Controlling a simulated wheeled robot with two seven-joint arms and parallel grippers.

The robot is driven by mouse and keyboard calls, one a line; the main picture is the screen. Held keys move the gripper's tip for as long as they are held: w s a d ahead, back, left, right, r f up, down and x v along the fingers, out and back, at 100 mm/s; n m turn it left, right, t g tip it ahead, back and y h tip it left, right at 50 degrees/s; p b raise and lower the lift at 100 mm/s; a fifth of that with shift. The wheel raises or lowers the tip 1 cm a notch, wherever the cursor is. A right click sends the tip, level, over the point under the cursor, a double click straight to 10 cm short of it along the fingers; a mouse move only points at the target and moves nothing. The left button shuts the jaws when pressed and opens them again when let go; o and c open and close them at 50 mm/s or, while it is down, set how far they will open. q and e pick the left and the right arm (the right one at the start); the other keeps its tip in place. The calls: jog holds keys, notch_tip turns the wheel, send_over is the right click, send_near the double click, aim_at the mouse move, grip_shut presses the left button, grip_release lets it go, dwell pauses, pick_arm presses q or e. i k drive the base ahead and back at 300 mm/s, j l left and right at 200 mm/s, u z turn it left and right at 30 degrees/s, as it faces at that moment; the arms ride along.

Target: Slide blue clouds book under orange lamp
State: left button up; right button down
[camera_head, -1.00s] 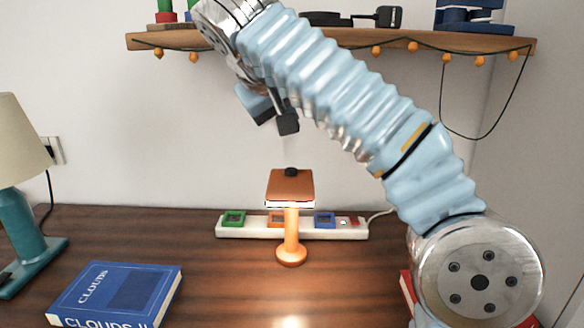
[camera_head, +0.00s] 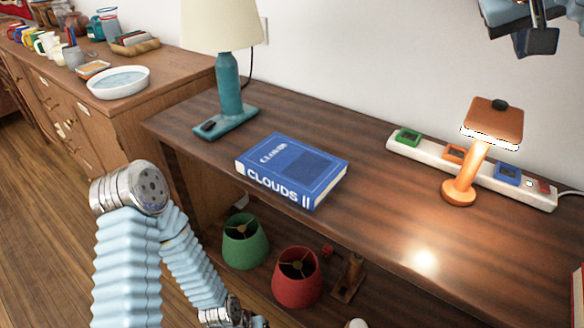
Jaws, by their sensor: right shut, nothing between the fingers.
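The blue clouds book (camera_head: 292,168) lies flat on the wooden desk, its spine reading "CLOUDS II" toward me. The orange lamp (camera_head: 480,155) stands to the right of the book, lit, on a round base, with clear desk between them. My right gripper (camera_head: 537,42) is at the upper right, shut and empty, high above the lamp and apart from it. My left arm comes up at the lower left and bends down in front of the desk; its fingers are outside the picture.
A white power strip (camera_head: 430,155) with coloured sockets runs behind the lamp. A teal lamp (camera_head: 228,90) stands behind and left of the book. Green (camera_head: 245,243) and red (camera_head: 297,280) shades sit under the desktop. A red book (camera_head: 578,295) shows at the right edge.

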aim_at(305, 174)
jog(key=k+j, duration=0.75)
jog(key=k, duration=0.1)
